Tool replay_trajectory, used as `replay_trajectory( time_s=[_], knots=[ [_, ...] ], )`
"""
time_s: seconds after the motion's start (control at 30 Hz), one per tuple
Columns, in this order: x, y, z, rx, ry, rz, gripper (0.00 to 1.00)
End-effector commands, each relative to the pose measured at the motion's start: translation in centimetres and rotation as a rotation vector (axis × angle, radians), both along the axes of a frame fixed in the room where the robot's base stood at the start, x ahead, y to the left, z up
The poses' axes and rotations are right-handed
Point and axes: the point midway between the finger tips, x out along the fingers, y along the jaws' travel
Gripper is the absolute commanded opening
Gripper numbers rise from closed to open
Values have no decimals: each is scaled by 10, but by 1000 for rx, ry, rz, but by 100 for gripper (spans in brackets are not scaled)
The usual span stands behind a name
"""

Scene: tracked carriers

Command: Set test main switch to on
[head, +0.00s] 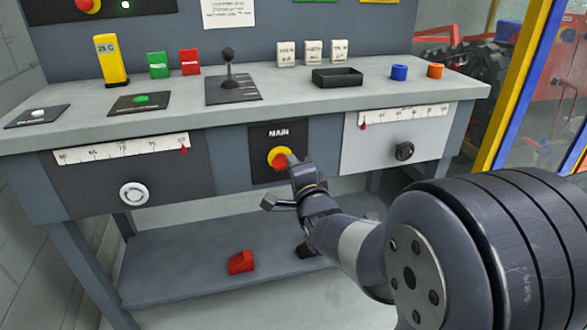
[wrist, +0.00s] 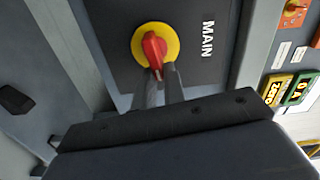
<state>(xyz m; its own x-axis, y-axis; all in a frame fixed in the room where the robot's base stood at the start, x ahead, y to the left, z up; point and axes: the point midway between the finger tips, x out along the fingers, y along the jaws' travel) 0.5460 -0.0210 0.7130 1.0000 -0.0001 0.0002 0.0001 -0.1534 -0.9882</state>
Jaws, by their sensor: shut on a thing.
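The main switch is a red rotary handle (head: 279,161) on a round yellow plate, set in a dark panel labelled MAIN (head: 278,133) on the bench front. In the wrist view the red handle (wrist: 154,47) lies across the yellow disc (wrist: 172,42), its lower end towards my fingers. My gripper (head: 291,165) is at the handle from the right in the head view. In the wrist view my gripper (wrist: 162,77) is shut on the lower end of the handle. No on or off marks are readable around the switch, and the fingers hide part of the handle's end.
A scale with a white dial (head: 133,194) is to the left, and another with a black knob (head: 404,151) to the right. A joystick (head: 229,75), a black tray (head: 337,77) and small blocks stand on the bench. A red block (head: 240,262) lies on the lower shelf.

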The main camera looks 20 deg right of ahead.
Motion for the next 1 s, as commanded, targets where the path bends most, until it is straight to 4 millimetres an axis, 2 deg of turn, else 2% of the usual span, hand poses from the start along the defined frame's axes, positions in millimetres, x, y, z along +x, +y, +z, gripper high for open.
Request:
replay_trajectory(
  time_s=[0.33, 0.87, 0.9, 1.0],
  knots=[
    [0, 0, -3, 133, 1, 0, 0],
    [0, 0, -3, 155, 1, 0, 0],
    [0, 0, -3, 155, 1, 0, 13],
    [0, 0, -3, 155, 1, 0, 21]
  ],
)
